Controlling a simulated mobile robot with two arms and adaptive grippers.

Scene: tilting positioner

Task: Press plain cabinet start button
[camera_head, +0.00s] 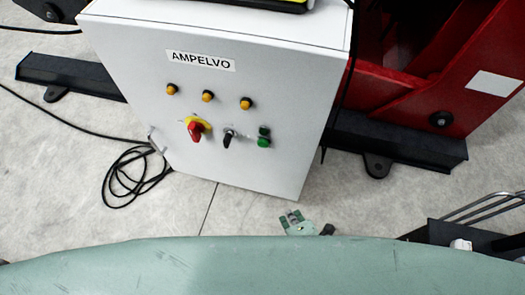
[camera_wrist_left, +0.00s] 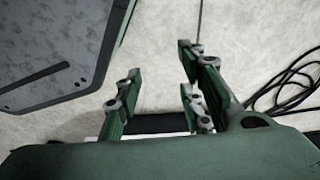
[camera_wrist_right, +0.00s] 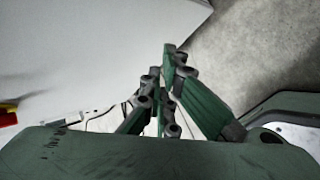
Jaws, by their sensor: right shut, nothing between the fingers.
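The plain white cabinet (camera_head: 240,60) stands in the middle of the head view, labelled AMPELVO. Its front has a row of amber lamps (camera_head: 208,96), a red rotary switch (camera_head: 195,130) on a yellow plate, a black selector (camera_head: 228,137) and a green button (camera_head: 263,142) at the right. My right gripper (camera_head: 293,217) is below the cabinet's lower right edge in the head view, apart from the button. The right wrist view shows its fingers (camera_wrist_right: 160,80) together and empty, with the white cabinet (camera_wrist_right: 80,50) at left. My left gripper (camera_wrist_left: 155,65) is open and empty.
A red machine frame (camera_head: 435,80) on dark feet stands right of the cabinet. A black cable (camera_head: 125,180) lies coiled on the floor at left. A grey plate with a dark green edge (camera_wrist_left: 50,50) is beside my left gripper. Bare floor (camera_head: 340,200) lies in front of the cabinet.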

